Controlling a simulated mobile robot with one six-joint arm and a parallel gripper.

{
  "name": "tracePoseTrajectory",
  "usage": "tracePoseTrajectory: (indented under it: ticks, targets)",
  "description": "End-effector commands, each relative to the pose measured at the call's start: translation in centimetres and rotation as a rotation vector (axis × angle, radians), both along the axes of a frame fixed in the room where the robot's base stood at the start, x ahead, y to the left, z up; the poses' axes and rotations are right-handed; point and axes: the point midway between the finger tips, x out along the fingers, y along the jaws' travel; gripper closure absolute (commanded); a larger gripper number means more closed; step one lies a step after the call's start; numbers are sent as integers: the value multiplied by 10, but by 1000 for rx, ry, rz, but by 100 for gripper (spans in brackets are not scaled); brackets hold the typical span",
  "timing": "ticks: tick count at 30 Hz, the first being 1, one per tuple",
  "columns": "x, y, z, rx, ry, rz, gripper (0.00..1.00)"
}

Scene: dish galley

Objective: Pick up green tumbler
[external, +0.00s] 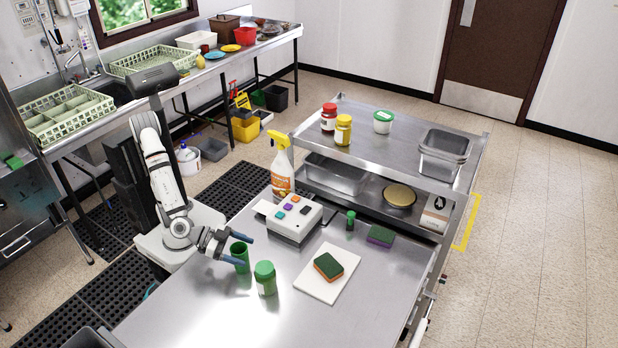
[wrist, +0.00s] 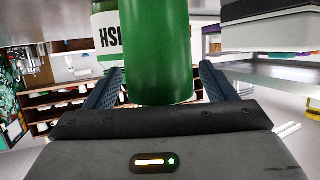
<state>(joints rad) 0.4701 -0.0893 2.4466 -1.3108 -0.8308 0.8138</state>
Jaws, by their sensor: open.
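The green tumbler (external: 240,257) stands upright on the steel table (external: 210,310), in front of my arm. In the external view, my gripper (external: 238,248) is at the tumbler, with one blue finger on either side of it. In the wrist view, the tumbler (wrist: 157,50) fills the middle between the fingers of my open gripper (wrist: 160,82). Narrow gaps seem to show beside it, but I cannot tell whether either finger touches it. A green-lidded jar (external: 265,279) stands close to the tumbler; its white label (wrist: 106,37) shows behind the tumbler in the wrist view.
A white board (external: 318,289) with a green-and-orange sponge (external: 328,266) lies to the right. A white button box (external: 291,219) and a spray bottle (external: 282,170) stand behind. A small green-capped bottle (external: 350,221) is near the far edge. The table's front is clear.

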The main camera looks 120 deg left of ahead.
Motion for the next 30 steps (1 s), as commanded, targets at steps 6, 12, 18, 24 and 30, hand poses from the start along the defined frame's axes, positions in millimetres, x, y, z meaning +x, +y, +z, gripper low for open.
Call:
tracePoseTrajectory:
  ticks: [6, 12, 18, 24, 30]
  targets:
    - [10, 4, -4, -1, 0, -1, 22]
    - [9, 4, -3, 0, 0, -1, 27]
    - [9, 4, -3, 0, 0, -1, 43]
    - [9, 4, -3, 0, 0, -1, 60]
    - [9, 4, -3, 0, 0, -1, 76]
